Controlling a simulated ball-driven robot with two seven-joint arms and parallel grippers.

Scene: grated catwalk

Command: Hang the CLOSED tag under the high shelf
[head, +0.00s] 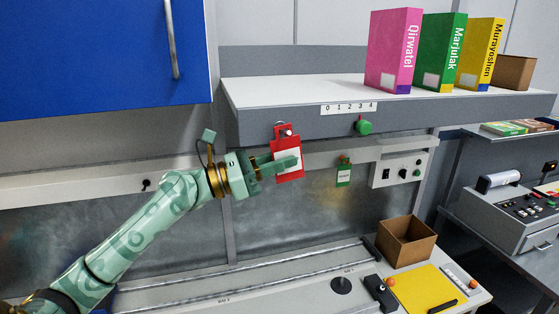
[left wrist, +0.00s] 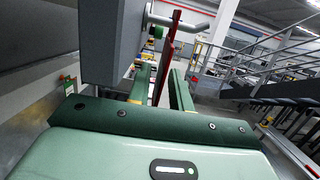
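A red tag (head: 285,158) with a white label hangs upright at the front edge of the high shelf (head: 250,98); its lettering is too small to read. Its top is at a small hook (head: 287,131). In the left wrist view the tag (left wrist: 167,60) shows edge-on, its top at a metal peg (left wrist: 182,22). My left gripper (head: 287,164) reaches in from the left, its fingers (left wrist: 160,84) on either side of the tag with a gap visible. Part of the tag is hidden behind a finger. My right gripper is not in view.
A green knob (head: 363,126) sits on the shelf edge, and a green tag (head: 344,176) hangs lower. Binders (head: 394,50) stand on the shelf. A blue cabinet (head: 100,60) is at upper left. A cardboard box (head: 406,243) and a yellow sheet (head: 424,289) are on the bench.

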